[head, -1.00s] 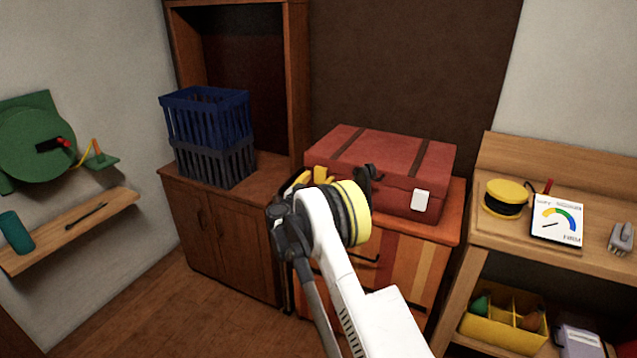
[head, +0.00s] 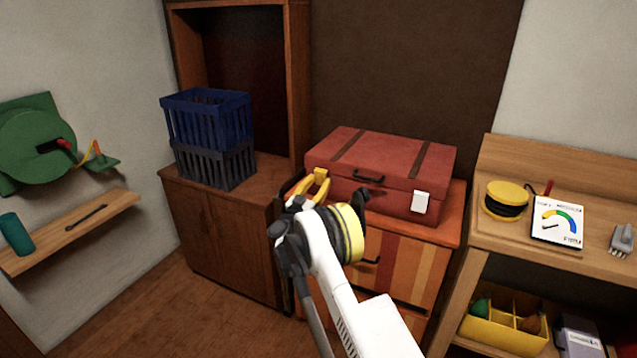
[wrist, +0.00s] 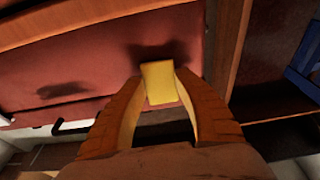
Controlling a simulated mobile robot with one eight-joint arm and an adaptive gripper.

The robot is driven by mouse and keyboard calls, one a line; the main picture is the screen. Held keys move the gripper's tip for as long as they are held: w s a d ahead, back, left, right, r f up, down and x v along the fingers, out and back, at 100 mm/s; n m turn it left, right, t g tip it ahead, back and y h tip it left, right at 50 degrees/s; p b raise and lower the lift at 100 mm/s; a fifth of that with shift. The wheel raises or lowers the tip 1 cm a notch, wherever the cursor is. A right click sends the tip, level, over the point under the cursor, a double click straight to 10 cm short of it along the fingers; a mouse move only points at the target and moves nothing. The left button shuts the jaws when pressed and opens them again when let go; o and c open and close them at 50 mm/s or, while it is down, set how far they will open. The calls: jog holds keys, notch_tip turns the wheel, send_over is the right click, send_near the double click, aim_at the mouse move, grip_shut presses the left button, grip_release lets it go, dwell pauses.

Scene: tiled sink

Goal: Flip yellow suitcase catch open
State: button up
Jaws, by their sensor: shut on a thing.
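The red suitcase (head: 400,160) lies closed on the wooden drawer cabinet, with its front face toward me. Its yellow catch (wrist: 159,84) shows in the wrist view as a small upright block against the red face. My gripper (head: 320,176) is at the left end of the suitcase's front. In the wrist view, my gripper's yellow-orange fingers (wrist: 163,88) are shut on the catch, one on each side. In the head view, the catch is hidden by my gripper and cannot be made out.
The dark handle (head: 368,178) and a white tag (head: 421,202) are on the suitcase front. A blue crate (head: 207,118) stands on the cabinet to the left. A workbench (head: 488,236) with a yellow reel and a gauge stands at the right.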

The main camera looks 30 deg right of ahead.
jog(key=shift+d, duration=0.1)
jog(key=o, duration=1.2)
jog(key=v, duration=1.2)
